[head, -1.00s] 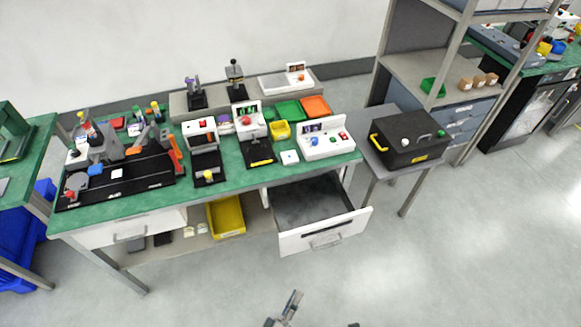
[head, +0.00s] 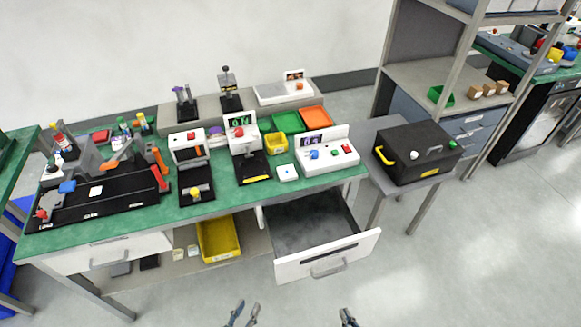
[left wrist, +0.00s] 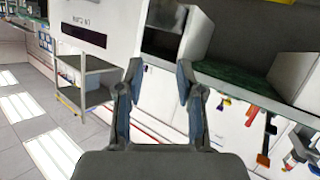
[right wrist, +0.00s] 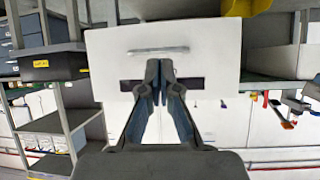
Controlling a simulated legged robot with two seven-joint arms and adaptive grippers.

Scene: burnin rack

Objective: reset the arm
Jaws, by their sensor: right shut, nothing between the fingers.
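My left gripper (head: 243,311) is low in the head view, over the floor in front of the bench. In the left wrist view its two fingers (left wrist: 158,80) stand wide apart with nothing between them. My right gripper (head: 347,316) is at the bottom edge of the head view, to the right of the left one. In the right wrist view its fingertips (right wrist: 159,72) are together and hold nothing. Behind them in that view is the white front of the open drawer (right wrist: 215,50).
The green bench (head: 240,187) carries several devices. Its white drawer (head: 300,266) stands open toward me. A yellow bin (head: 219,241) is on the lower shelf. A black case (head: 417,152) sits on a side table at right. The floor in front is clear.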

